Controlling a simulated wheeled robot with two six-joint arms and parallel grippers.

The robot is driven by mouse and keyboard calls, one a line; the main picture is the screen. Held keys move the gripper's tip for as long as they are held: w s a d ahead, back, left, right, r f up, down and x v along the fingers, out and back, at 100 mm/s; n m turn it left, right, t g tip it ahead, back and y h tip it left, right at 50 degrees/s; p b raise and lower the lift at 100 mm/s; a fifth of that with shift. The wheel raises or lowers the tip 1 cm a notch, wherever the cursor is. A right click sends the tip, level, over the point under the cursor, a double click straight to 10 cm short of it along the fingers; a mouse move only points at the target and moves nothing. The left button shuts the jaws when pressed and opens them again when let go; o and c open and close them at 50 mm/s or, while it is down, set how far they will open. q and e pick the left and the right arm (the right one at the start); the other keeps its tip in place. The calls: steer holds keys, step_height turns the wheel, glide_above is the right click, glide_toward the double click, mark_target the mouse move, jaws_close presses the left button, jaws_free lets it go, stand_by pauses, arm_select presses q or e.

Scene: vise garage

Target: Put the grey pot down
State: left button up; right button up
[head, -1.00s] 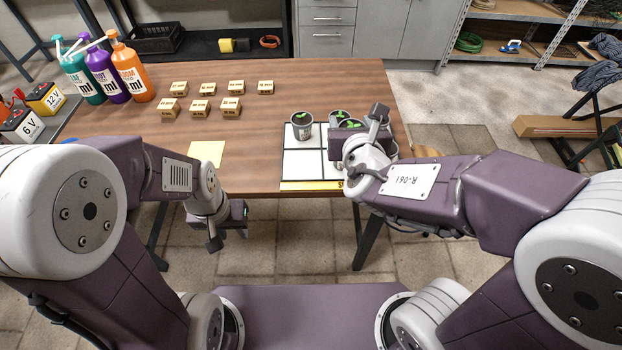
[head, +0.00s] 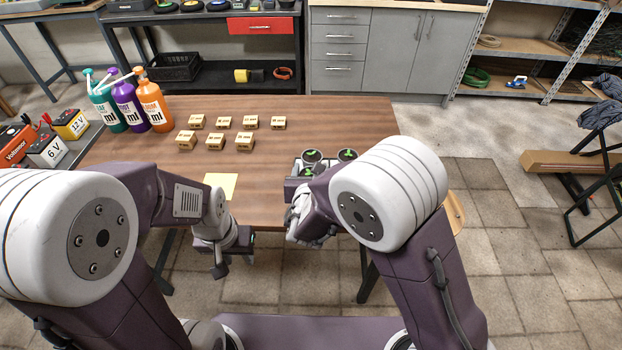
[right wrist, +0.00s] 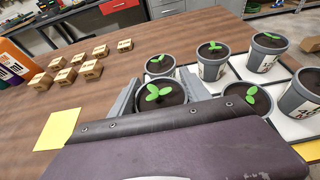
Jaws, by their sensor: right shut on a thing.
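My right gripper (right wrist: 160,92) is shut on a grey pot (right wrist: 174,112) with a green seedling in dark soil. In the right wrist view the pot sits upright between the jaws, its lower part hidden by the gripper body, so I cannot tell whether it touches the surface. It is beside several similar seedling pots (right wrist: 212,68) on a white gridded mat (right wrist: 286,126). In the head view my right arm mostly hides the right gripper (head: 298,186) and the mat. My left gripper (head: 230,256) hangs in front of the table edge, empty, fingers apart.
Several small labelled wooden blocks (head: 215,142) and a yellow sheet (head: 221,184) lie on the wooden table (head: 280,180). Three bottles (head: 130,105) and batteries (head: 50,150) stand at the left. The table's middle is clear.

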step_height(320, 180, down, 3)
steer(key=shift+f, duration=0.2)
steer(key=shift+f+b, duration=0.2)
steer(key=shift+b, duration=0.3)
steer(key=o, duration=1.5)
steer(key=shift+r, duration=0.15)
steer(key=shift+s+r+p, duration=0.1)
steer(key=shift+r+p, duration=0.15)
steer(key=shift+p, duration=0.25)
steer(key=v, duration=1.1)
steer(key=shift+s+p, duration=0.3)
steer(key=shift+s, duration=0.1)
